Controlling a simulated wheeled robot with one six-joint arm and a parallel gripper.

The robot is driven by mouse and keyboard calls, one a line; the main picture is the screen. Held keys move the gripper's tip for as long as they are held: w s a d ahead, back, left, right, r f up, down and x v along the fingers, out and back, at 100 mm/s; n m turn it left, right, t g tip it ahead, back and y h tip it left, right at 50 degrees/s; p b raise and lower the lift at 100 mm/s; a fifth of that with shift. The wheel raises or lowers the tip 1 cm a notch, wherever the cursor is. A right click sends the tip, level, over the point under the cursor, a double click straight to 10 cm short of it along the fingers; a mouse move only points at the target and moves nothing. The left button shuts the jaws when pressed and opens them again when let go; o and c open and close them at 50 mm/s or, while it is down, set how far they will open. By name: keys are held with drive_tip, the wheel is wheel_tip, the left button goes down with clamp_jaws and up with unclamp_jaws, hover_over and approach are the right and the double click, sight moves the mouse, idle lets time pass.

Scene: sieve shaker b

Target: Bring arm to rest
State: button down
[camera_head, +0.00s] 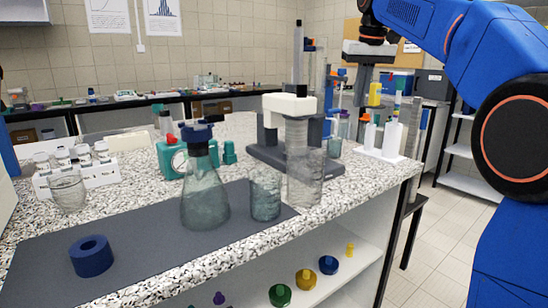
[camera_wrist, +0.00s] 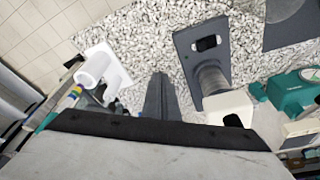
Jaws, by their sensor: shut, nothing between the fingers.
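My blue arm comes in from the upper right in the head view. My gripper (camera_head: 361,102) hangs fingers down at the back right of the bench, above the area between the sieve shaker and the pipette stand. In the wrist view my gripper's dark fingers (camera_wrist: 161,80) are together with nothing between them, over the speckled bench top. The sieve shaker (camera_head: 291,104), with a cream head and grey base, stands left of my gripper in the head view. In the wrist view its grey base plate (camera_wrist: 182,46) is right of the fingers.
A white pipette stand (camera_head: 386,156) is close below my gripper. A clear cylinder (camera_head: 304,178), a beaker (camera_head: 265,195) and a flask (camera_head: 205,200) stand at the front. A blue ring (camera_head: 92,256) lies on a grey mat (camera_head: 150,262). Free floor is at the right.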

drive_tip(key=s+d+f, duration=0.2)
drive_tip(key=s+f, duration=0.5)
drive_tip(key=s, duration=0.3)
drive_tip(key=s+d+f, duration=0.1)
drive_tip(key=s+f, duration=0.6)
drive_tip(key=s, duration=0.3)
drive_tip(key=s+d+f+t, duration=0.1)
drive_tip(key=s+f, duration=0.8)
drive_tip(key=f, duration=0.3)
drive_tip(key=s+d+f+m, duration=0.1)
drive_tip(key=s+f, duration=0.9)
drive_tip(key=f, duration=0.1)
drive_tip(key=shift+f+t, duration=0.4)
